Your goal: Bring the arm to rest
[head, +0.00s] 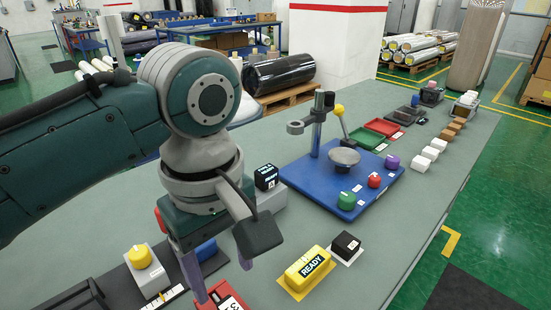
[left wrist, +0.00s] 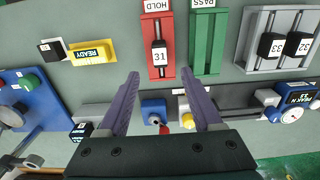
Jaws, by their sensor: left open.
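My left gripper (head: 222,284) hangs over the near part of the bench with its two purple fingers pointing down. In the left wrist view its fingers (left wrist: 161,78) are spread apart with nothing between them. Below and ahead of them is a red HOLD tray (left wrist: 149,26) with a black block marked 31 (left wrist: 158,56) in it. In the head view, that red tray (head: 218,288) is partly hidden by a finger. A green PASS tray (left wrist: 207,45) lies beside the red one. My right gripper is not in view.
A yellow READY block (head: 308,268) and a black block (head: 345,246) sit right of the gripper. A blue stand base (head: 330,190) with a post is beyond. A yellow knob (head: 139,257) is at left.

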